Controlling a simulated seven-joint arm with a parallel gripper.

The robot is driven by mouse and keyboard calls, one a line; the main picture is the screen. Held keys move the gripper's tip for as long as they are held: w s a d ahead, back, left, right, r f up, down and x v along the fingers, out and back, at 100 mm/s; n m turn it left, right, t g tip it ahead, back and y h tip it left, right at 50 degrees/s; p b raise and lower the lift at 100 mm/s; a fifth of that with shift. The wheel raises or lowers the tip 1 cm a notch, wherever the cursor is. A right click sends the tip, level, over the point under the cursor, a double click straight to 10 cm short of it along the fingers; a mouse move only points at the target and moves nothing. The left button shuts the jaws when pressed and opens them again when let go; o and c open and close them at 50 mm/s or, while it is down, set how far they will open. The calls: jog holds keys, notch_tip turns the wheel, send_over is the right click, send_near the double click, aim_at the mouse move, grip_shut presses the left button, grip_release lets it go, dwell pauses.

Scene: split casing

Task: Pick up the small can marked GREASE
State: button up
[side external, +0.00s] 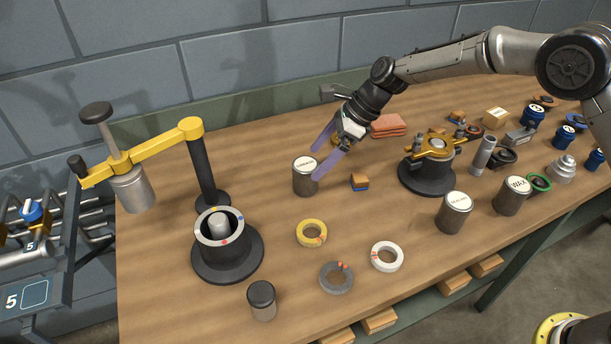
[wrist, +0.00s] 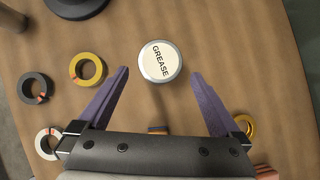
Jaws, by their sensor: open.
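The small can marked GREASE (wrist: 161,62) stands upright on the table, its pale round lid and lettering facing up in the wrist view. In the side external view the can (side external: 305,177) is a grey metal cylinder left of the table's middle. My gripper (wrist: 160,78) is open and empty, its purple fingers pointing towards the can with one on each side of the near edge in the wrist view. In the side external view my gripper (side external: 330,158) is just right of the can, its fingertips near the lid. I cannot tell whether they touch it.
A small orange and blue block (side external: 360,182) lies right of the can. Yellow (side external: 311,233), grey (side external: 337,277) and white (side external: 387,256) rings lie in front. Cans marked WAX (side external: 511,197) and another label (side external: 454,214) stand right. A yellow-armed press (side external: 205,165) stands left.

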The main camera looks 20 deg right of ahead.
aim_at(310, 163)
jog(key=shift+x, duration=2.7)
jog(key=shift+a+r, duration=0.1)
jog(key=shift+c, duration=0.3)
jog(key=shift+w+r, duration=0.1)
jog(key=c, duration=1.5)
jog(key=shift+r, duration=0.1)
